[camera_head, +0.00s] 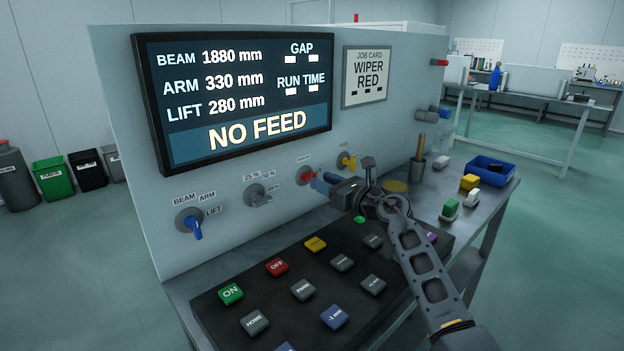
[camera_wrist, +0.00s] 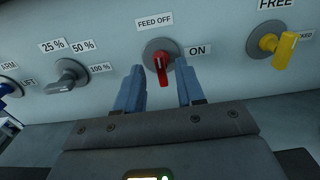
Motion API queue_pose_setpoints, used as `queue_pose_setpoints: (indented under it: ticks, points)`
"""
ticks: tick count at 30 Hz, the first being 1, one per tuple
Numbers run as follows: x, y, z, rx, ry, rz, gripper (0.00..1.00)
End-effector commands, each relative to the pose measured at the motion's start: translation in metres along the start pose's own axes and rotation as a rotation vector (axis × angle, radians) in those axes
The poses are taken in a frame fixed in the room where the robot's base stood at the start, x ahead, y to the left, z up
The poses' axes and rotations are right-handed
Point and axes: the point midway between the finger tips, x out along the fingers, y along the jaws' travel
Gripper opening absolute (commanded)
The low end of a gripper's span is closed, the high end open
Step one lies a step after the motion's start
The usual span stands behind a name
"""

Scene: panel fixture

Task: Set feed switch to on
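The feed switch is a red knob (camera_wrist: 162,67) on a grey round base, with the label FEED OFF above it and ON to its right. Its grip stands roughly upright in the wrist view, in line with FEED OFF. In the head view the red knob (camera_head: 306,176) shows just left of my gripper's blue fingers. My gripper (camera_wrist: 160,80) is open, with one finger on each side of the knob in the picture. I see gaps between the fingers and the knob; I cannot tell how deep the fingertips reach. The screen (camera_head: 245,90) reads NO FEED.
A grey percent knob (camera_wrist: 68,77) is left of the switch, a yellow knob (camera_wrist: 273,44) right. A blue selector knob (camera_head: 190,222) is farther left. The button panel (camera_head: 325,275) lies below my arm. A blue tray (camera_head: 490,170) is at the bench's right end.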

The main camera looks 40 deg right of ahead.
Motion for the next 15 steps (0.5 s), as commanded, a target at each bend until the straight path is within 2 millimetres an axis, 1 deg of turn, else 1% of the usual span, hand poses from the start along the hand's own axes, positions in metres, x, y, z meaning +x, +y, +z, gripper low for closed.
queue_pose_setpoints:
  ticks: [1, 6, 10, 15]
  points:
    - [0.009, 0.001, 0.0, -0.001, 0.0, 0.003, 0.38]
    - [0.032, 0.001, -0.001, 0.0, 0.001, 0.002, 0.38]
    - [0.042, 0.0, -0.001, 0.0, 0.0, 0.0, 0.38]
    - [0.045, 0.0, -0.001, 0.001, 0.0, 0.0, 0.38]
